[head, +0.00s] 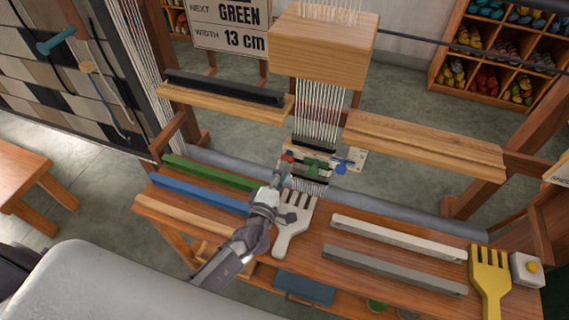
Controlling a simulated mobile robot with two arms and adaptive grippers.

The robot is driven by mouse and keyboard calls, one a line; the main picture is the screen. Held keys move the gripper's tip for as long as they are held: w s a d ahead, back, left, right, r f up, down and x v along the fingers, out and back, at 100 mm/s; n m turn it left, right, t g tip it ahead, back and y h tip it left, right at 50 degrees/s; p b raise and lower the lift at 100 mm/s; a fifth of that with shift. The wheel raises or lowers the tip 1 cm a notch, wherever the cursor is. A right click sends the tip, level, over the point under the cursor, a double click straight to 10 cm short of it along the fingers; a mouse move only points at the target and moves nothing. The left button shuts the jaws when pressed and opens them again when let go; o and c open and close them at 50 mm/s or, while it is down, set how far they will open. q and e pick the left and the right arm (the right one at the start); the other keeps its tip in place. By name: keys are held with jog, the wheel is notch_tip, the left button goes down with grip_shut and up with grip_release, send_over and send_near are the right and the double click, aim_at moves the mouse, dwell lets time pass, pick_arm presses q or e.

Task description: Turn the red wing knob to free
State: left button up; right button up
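The red wing knob (287,157) shows as a small red patch at the left end of a small fitting below the hanging white threads. My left gripper (283,171) reaches up from the lower left, and its fingertips are at or right beside the red knob. The gripper partly hides the knob, so I cannot tell whether the fingers are closed on it or which way its wings point. A green knob (314,167) and a blue knob (341,166) sit to the right of it. My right gripper is not in view.
A pale comb (292,228) lies close to my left gripper. Green (208,173), blue (199,193), white (398,239) and grey (394,269) bars lie on the wooden bench. A yellow comb (490,280) and button box (527,269) are at right. A wooden block (324,45) hangs above.

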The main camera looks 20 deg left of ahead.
aim_at(288, 157)
pick_arm(q)
jog(key=shift+w, duration=1.6)
grip_shut()
